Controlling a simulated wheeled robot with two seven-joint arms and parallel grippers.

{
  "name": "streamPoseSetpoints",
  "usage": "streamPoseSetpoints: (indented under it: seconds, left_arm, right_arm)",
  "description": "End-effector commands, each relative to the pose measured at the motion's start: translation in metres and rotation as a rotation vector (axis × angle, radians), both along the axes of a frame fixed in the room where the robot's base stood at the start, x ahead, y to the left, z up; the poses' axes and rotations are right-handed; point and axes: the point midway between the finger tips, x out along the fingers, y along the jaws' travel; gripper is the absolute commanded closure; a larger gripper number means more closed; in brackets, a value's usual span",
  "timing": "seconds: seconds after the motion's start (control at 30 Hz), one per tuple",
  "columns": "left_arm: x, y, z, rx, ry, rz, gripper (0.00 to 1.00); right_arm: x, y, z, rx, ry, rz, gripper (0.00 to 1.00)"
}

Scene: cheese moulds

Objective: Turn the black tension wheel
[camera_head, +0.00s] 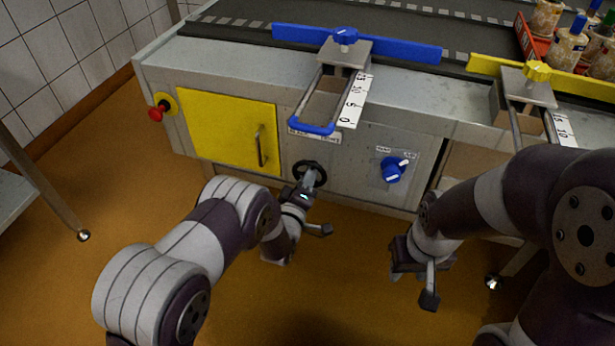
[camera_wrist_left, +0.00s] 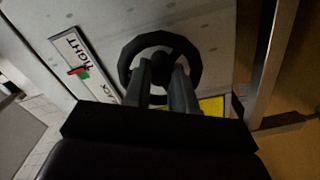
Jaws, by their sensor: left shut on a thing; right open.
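The black tension wheel (camera_head: 310,163) is on the grey front panel of the machine, right of the yellow door. In the left wrist view the wheel (camera_wrist_left: 153,39) is a dark ring just beyond the fingers. My left gripper (camera_head: 307,185) is at the wheel, shut on it; in the left wrist view its two fingers (camera_wrist_left: 165,74) reach over the near part of the rim. They hide part of the hub and rim. My right gripper (camera_head: 425,275) is open and empty, in front of the machine at the lower right, clear of the panel.
A SLACK/TIGHT label (camera_wrist_left: 84,66) with a red and green mark is beside the wheel. A blue knob (camera_head: 393,169) sits right of it. The yellow door (camera_head: 225,130) has a protruding handle. A red button (camera_head: 158,111) is far left. A blue guide (camera_head: 312,127) overhangs above.

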Motion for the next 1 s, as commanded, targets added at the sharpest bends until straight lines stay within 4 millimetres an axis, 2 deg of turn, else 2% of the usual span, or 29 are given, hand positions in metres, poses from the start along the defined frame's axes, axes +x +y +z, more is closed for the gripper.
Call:
streamPoseSetpoints:
  seconds: [0.4, 0.93, 0.97, 1.0]
  left_arm:
    - [0.0000, 0.0002, 0.0000, -0.163, 0.054, 0.000, 1.00]
    - [-0.0001, 0.0004, -0.0004, -0.185, 0.061, 0.001, 1.00]
    - [-0.0001, 0.0004, -0.0005, -0.185, 0.061, 0.001, 0.72]
    - [-0.0001, 0.0004, -0.0004, -0.185, 0.061, 0.001, 0.64]
  right_arm:
    - [0.0000, 0.0000, 0.0035, 0.000, 0.000, 0.000, 0.57]
    - [0.0000, 0.0000, 0.0036, 0.000, 0.000, 0.000, 0.57]
    - [0.0000, 0.0000, 0.0036, 0.000, 0.000, 0.000, 0.57]
    - [0.0000, 0.0000, 0.0036, 0.000, 0.000, 0.000, 0.57]
